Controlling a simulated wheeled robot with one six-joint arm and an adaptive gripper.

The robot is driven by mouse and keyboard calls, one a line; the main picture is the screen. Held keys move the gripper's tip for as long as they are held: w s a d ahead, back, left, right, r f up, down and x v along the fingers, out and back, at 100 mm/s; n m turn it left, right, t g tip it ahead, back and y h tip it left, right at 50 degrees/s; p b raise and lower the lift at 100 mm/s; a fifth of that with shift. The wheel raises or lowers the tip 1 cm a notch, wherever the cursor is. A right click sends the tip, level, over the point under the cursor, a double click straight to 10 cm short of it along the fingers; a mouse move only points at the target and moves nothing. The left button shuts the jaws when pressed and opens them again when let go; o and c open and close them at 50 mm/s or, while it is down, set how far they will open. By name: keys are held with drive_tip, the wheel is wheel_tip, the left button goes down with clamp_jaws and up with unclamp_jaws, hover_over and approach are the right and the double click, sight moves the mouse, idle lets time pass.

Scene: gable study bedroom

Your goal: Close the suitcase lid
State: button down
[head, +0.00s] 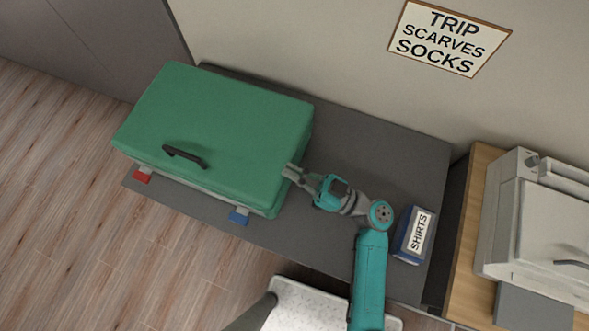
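The green suitcase (222,128) lies flat on a dark grey bench, with its lid down over the base. A black handle (185,156) is on the lid near its front edge. A light strip of the base shows under the front edge of the lid; I cannot tell whether the lid is fully seated. A red latch (141,175) and a blue latch (238,216) stick out at the front. My gripper (290,174) is at the right side of the suitcase, its fingertips at or very near the lid edge. Whether they touch is unclear. The fingers look slightly apart, with nothing seen between them.
The dark grey bench (385,160) is clear behind and right of my gripper. A blue box labelled SHIRTS (414,235) stands at its right end. A wooden desk (478,205) with a white machine (540,230) is further right. A wall sign (449,38) reads TRIP SCARVES SOCKS.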

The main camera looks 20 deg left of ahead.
wheel_tip(320, 180, up, 9)
drive_tip(key=shift+r, duration=0.2)
drive_tip(key=shift+w, duration=0.1)
